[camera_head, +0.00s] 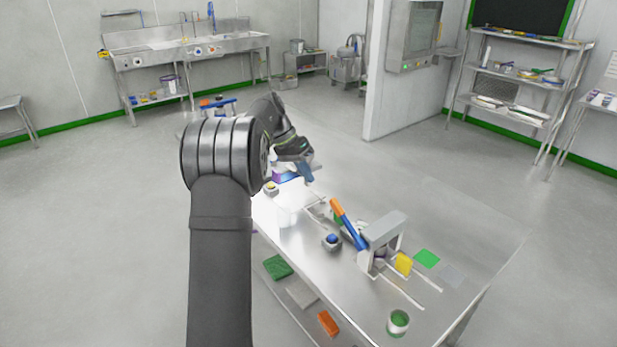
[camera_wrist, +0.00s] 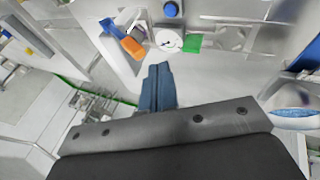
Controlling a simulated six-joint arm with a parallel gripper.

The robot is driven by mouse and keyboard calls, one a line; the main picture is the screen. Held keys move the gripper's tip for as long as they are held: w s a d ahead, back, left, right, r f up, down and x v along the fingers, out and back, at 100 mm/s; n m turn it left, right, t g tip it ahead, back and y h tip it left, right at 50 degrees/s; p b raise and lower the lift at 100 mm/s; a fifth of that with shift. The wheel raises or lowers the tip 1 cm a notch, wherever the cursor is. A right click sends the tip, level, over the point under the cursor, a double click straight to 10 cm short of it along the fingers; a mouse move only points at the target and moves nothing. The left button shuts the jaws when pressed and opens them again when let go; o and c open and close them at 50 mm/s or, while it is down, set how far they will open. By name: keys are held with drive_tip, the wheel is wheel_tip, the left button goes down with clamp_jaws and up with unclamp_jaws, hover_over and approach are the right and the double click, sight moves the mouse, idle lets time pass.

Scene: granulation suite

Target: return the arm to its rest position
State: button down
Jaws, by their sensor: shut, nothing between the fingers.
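My arm reaches forward over the left part of a steel table (camera_head: 350,292) and bends downward at the wrist. Part of the table's far left side is hidden behind my arm.
A green square (camera_head: 427,258) lies at the right. A wall panel (camera_head: 386,105) stands beyond. Open floor lies left.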

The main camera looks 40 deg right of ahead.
drive_tip(key=a+x, duration=0.1)
drive_tip(key=x, duration=1.3)
drive_tip(key=shift+f, duration=0.2)
drive_tip(key=shift+w, duration=0.1)
drive_tip(key=d+v, duration=0.1)
drive_tip(key=v, duration=1.3)
drive_tip(key=s+x, duration=0.1)
drive_tip(key=x, duration=1.1)
drive_tip(key=shift+s+a+r, duration=0.2)
drive_tip(key=shift+r, duration=0.1)
